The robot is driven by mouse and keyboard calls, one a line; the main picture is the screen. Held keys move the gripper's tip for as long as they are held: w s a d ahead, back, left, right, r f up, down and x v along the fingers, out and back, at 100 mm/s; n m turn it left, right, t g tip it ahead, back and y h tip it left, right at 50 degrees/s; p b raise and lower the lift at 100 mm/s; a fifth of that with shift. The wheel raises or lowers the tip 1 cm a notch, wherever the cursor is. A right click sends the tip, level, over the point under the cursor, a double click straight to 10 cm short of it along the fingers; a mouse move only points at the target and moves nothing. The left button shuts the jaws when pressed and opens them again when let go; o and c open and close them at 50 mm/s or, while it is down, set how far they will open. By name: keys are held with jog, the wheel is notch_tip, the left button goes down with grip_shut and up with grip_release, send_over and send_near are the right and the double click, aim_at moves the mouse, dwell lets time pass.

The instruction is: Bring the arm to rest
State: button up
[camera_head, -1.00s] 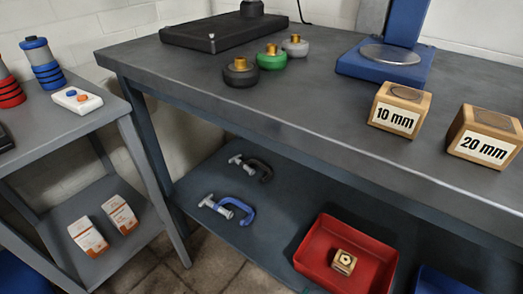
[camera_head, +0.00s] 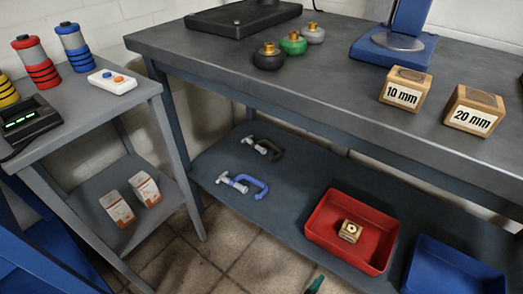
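My arm and gripper do not show clearly in the head view, so I cannot tell the arm's pose or whether the gripper holds anything. A small dark teal tip (camera_head: 315,285) shows at the bottom edge. I cannot tell what it belongs to.
A grey workbench (camera_head: 330,100) fills the right, with wooden blocks marked 10 mm (camera_head: 405,90) and 20 mm (camera_head: 474,111). Its lower shelf holds clamps, a red tray (camera_head: 320,226) and a blue tray (camera_head: 450,268). A smaller table (camera_head: 130,105) stands left. Tiled floor (camera_head: 220,250) lies between.

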jog(key=s+d+r+n+g+y+p, duration=0.1)
jog(key=s+d+r+g+p, duration=0.3)
jog(key=r+p, duration=0.35)
jog(key=s+d+r+g+y+p, duration=0.1)
jog(key=s+d+r+g+p, duration=0.1)
jog(key=s+d+r+p, duration=0.35)
jog(key=s+r+n+g+y+p, duration=0.1)
jog(key=s+r+n+y+p, duration=0.1)
jog(key=r+p, duration=0.5)
jog(key=s+d+r+n+g+y+p, duration=0.1)
jog(key=s+r+n+y+p, duration=0.1)
jog(key=r+p, duration=0.6)
jog(key=shift+s+n+y, duration=0.25)
jog(key=shift+n+y, duration=0.65)
